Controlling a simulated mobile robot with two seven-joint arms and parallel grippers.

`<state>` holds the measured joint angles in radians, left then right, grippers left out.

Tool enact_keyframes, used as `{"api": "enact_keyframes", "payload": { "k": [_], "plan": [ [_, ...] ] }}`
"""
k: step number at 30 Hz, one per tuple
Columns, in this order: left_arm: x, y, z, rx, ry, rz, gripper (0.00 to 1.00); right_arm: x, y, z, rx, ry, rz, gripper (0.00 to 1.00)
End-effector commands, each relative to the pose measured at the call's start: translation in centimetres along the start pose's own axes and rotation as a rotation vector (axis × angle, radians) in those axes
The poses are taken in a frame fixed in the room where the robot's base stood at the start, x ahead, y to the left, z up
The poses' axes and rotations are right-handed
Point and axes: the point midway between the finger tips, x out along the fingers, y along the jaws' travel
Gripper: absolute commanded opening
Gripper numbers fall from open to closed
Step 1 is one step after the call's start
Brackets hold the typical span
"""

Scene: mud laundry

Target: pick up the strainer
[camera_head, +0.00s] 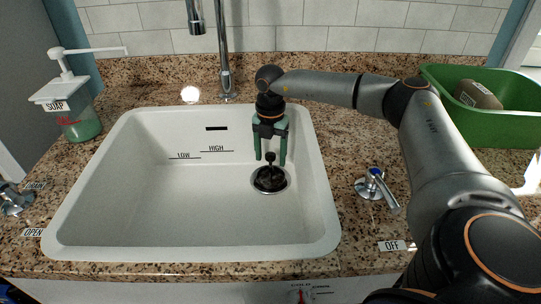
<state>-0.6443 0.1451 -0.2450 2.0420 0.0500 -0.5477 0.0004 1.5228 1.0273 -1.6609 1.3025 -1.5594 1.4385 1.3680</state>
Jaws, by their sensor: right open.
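The strainer (270,179) is a dark round piece with an upright knob, seated in the drain at the right of the white sink's (190,215) floor. My right gripper (270,158) has green fingers and points down into the sink. Its fingers are open, with the tips around or just above the strainer's knob; I cannot tell whether they touch it. My left gripper is not in view.
The faucet (224,75) rises behind the sink. A soap dispenser (78,120) stands at the back left. A blue-marked valve handle (376,186) is on the right counter. A green bin (490,122) with a brown object (477,95) stands at the back right.

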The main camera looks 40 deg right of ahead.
Motion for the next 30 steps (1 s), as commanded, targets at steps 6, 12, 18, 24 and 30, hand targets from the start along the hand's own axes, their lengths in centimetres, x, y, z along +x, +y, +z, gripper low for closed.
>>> {"api": "enact_keyframes", "payload": {
  "k": [6,12,18,24,30],
  "plan": [
    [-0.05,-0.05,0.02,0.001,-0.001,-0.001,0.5,0.15,0.02,0.0,0.0,0.0,0.001,0.7],
    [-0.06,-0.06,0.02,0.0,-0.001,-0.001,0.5,0.12,0.02,0.0,0.0,0.0,0.001,0.51],
    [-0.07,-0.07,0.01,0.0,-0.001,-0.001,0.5,0.11,0.02,0.01,0.0,0.0,0.001,0.28],
    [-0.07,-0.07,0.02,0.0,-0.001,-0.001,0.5,0.1,0.01,0.01,0.0,0.0,0.0,0.06],
    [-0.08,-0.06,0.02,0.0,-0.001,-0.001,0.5,0.1,0.01,0.02,0.0,0.0,0.001,0.0]
  ]
}}
